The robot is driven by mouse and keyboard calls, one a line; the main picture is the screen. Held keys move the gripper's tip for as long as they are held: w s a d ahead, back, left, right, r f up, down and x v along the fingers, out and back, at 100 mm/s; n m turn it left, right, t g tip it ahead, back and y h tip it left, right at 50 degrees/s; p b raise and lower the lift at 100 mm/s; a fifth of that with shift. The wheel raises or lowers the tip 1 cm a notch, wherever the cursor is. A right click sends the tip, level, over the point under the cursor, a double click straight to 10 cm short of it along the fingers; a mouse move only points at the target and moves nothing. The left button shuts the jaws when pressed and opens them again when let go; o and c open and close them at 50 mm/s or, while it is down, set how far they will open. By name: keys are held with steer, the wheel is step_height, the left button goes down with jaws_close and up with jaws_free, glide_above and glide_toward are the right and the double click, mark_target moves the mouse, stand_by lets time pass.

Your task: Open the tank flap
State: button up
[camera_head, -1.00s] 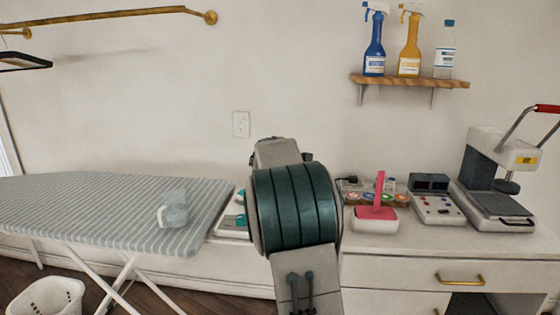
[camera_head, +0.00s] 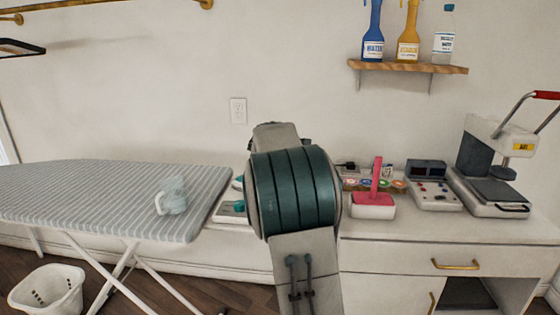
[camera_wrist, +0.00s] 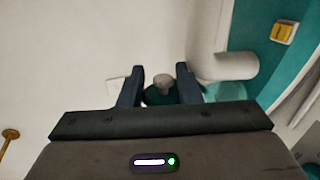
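A teal and white appliance (camera_head: 231,210) stands on the counter beside the ironing board, mostly hidden behind my arm in the head view. The wrist view shows a teal surface (camera_wrist: 245,70) with a white cylinder and a yellow button on the right. My gripper (camera_wrist: 159,72) has its two dark fingers apart. A small grey rounded knob (camera_wrist: 163,82) on a dark teal part shows between the fingers; I cannot tell whether they touch it. I cannot make out the tank flap for certain. In the head view my arm hides the gripper.
The striped ironing board (camera_head: 100,200) is at left with a translucent jug (camera_head: 172,196) on it. A pink and white device (camera_head: 374,204), a control box (camera_head: 433,188) and a heat press (camera_head: 495,180) stand right of my arm. A shelf (camera_head: 408,66) holds bottles above.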

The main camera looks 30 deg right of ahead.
steer(key=w+a+n+h+p, duration=0.1)
steer(key=n+h+p, duration=0.1)
steer(key=n+p, duration=0.1)
steer(key=w+a+f+n+h+p, duration=0.1)
steer(key=a+n+h+p, duration=0.1)
steer(key=n+p, duration=0.2)
steer(key=w+a+f+n+g+h+p, duration=0.1)
steer(key=a+n+h+p, duration=0.1)
steer(key=n+p, duration=0.2)
steer(key=shift+w+f+n+h, duration=0.25)
steer(key=shift+n+h, duration=0.15)
steer(key=shift+n, duration=0.4)
steer(key=b+v, duration=0.2)
steer(key=v, duration=1.1)
steer(key=s+d+f+m+g+y+b, duration=0.1)
steer(key=s+f+m+g+y, duration=0.2)
steer(key=s+m, duration=0.4)
steer(key=s+d+f+m+g+y+b, duration=0.1)
steer(key=s+f+m+g+y, duration=0.2)
steer(key=s, duration=1.2)
steer(key=shift+s+m+g+y+b, duration=0.3)
steer(key=shift+m+g, duration=0.9)
steer(key=shift+m, duration=0.8)
steer(key=shift+d+f, duration=0.1)
steer(key=shift+f, duration=0.05)
